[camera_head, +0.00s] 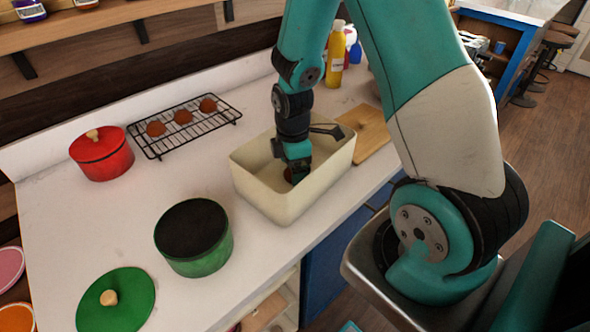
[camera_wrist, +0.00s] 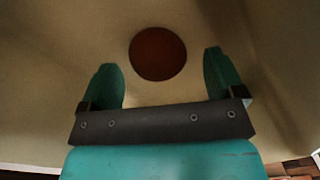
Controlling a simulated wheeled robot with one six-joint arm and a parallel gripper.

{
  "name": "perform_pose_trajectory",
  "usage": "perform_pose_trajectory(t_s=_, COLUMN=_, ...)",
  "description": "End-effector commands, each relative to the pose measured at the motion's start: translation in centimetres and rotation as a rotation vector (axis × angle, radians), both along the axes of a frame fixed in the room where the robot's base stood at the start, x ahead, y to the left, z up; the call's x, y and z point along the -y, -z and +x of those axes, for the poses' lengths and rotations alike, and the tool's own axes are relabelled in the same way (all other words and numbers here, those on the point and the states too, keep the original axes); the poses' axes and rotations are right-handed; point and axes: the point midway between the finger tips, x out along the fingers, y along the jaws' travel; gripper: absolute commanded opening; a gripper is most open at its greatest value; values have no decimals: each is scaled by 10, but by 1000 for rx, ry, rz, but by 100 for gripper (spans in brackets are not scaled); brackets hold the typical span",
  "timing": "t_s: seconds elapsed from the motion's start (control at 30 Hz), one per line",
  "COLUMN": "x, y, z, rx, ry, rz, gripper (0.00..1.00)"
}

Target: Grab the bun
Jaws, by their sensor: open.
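A round brown bun (camera_wrist: 158,54) lies on the floor of a cream rectangular bin (camera_head: 247,188) on the counter. In the head view only a sliver of this bun (camera_head: 288,174) shows beside my gripper (camera_head: 297,178), which reaches down inside the bin. In the wrist view my gripper (camera_wrist: 163,80) is open and empty. The bun shows between and just beyond its two green fingertips. Several more brown buns (camera_head: 183,117) sit on a black wire rack (camera_head: 167,149) at the back of the counter.
A red lidded pot (camera_head: 101,158) stands left of the rack. An open green pot (camera_head: 205,262) and its green lid (camera_head: 129,297) are at the front left. A wooden board (camera_head: 372,137) lies right of the bin. A yellow bottle (camera_head: 337,58) stands behind. The bin's walls surround my gripper.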

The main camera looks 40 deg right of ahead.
Motion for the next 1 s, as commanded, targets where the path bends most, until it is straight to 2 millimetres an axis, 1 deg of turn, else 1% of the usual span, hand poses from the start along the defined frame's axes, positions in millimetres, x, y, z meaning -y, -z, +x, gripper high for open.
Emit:
perform_pose_trajectory(t_s=0.03, x=0, y=5, z=0, rx=-2, ry=0, rz=1, gripper=88)
perform_pose_trajectory(t_s=0.13, x=0, y=11, z=0, rx=0, ry=1, rz=0, gripper=88)
perform_pose_trajectory(t_s=0.33, x=0, y=12, z=0, rx=2, ry=1, rz=0, gripper=88)
perform_pose_trajectory(t_s=0.37, x=0, y=12, z=0, rx=2, ry=1, rz=0, gripper=86)
perform_pose_trajectory(t_s=0.4, x=0, y=12, z=0, rx=2, ry=1, rz=-1, gripper=76)
perform_pose_trajectory(t_s=0.47, x=0, y=12, z=0, rx=2, ry=1, rz=-1, gripper=63)
perform_pose_trajectory(t_s=0.5, x=0, y=12, z=0, rx=2, ry=1, rz=-1, gripper=53)
perform_pose_trajectory(t_s=0.57, x=0, y=12, z=0, rx=2, ry=1, rz=-1, gripper=40)
perform_pose_trajectory(t_s=0.6, x=0, y=12, z=0, rx=2, ry=1, rz=-1, gripper=35)
perform_pose_trajectory(t_s=0.87, x=0, y=11, z=0, rx=2, ry=1, rz=-1, gripper=34)
perform_pose_trajectory(t_s=1.0, x=0, y=5, z=1, rx=3, ry=1, rz=0, gripper=34)
